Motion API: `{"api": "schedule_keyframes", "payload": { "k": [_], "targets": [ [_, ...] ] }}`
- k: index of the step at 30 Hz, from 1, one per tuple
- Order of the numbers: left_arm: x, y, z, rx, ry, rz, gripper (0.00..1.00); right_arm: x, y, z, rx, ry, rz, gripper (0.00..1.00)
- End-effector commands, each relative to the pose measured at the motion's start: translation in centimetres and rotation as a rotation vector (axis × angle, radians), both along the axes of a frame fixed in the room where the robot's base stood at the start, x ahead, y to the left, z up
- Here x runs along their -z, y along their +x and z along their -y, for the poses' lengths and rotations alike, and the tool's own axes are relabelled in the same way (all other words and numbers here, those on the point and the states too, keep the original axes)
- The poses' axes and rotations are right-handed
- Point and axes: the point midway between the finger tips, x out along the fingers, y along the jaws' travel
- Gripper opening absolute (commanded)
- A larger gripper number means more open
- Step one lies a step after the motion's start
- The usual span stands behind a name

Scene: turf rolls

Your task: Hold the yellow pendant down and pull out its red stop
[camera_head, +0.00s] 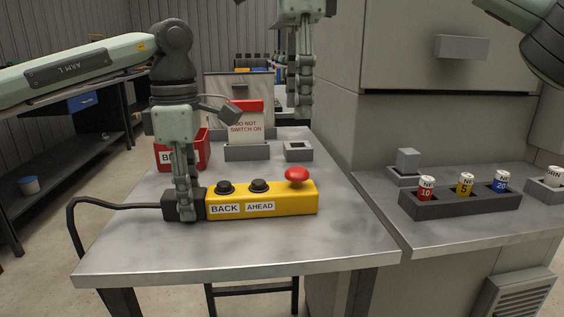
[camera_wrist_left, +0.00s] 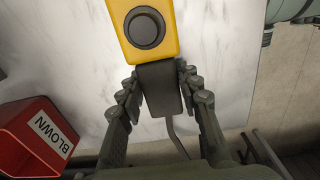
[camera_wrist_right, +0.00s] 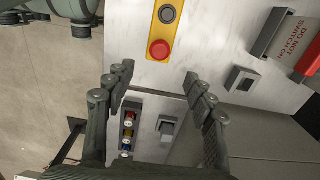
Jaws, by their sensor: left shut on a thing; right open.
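The yellow pendant (camera_head: 262,203) lies on the grey table, with black buttons over the labels BACK and AHEAD. Its red mushroom stop (camera_head: 297,175) is at its right end; the stop also shows in the right wrist view (camera_wrist_right: 160,50). My left gripper (camera_head: 187,212) is shut on the pendant's black cable end (camera_wrist_left: 160,85), at the left of the yellow body. The left wrist view shows a finger on each side of that black end. My right gripper (camera_head: 300,110) is open and empty, raised above the back right of the table; in its wrist view the stop lies beyond the fingertips.
A red bin (camera_head: 201,152) marked BLOWN stands behind my left gripper. A DO NOT SWITCH ON sign (camera_head: 246,128) and a small grey socket block (camera_head: 298,151) stand at the back. A fuse rack (camera_head: 447,204) is on the right counter. The table's front is clear.

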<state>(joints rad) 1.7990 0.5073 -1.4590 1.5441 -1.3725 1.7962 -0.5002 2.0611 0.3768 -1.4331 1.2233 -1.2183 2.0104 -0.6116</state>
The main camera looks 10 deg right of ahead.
Motion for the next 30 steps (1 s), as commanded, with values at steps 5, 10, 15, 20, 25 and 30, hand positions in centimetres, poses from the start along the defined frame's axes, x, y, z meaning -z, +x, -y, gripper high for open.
{"api": "schedule_keyframes", "payload": {
  "k": [5,10,15,20,25,30],
  "targets": [
    [0.0,0.0,0.0,0.0,-0.001,0.001,0.0,3.7,0.0,0.1,-0.001,-0.001,-0.001,0.54],
    [0.0,0.0,0.0,0.0,-0.001,0.001,0.0,7.0,0.0,0.1,0.0,0.0,0.0,0.54],
    [0.0,0.0,0.0,0.0,-0.001,0.001,0.0,9.2,0.0,0.1,0.0,0.0,0.0,0.54],
    [0.0,0.0,0.0,0.0,-0.001,0.001,0.0,10.0,0.0,0.0,0.001,0.002,0.002,0.54],
    [0.0,0.0,0.0,0.0,-0.001,0.001,0.0,10.1,0.0,0.0,0.0,0.001,0.002,0.54],
    [0.0,0.0,0.0,0.0,-0.001,0.001,0.0,10.1,0.0,0.0,0.0,0.001,0.002,0.46]
  ]
}}
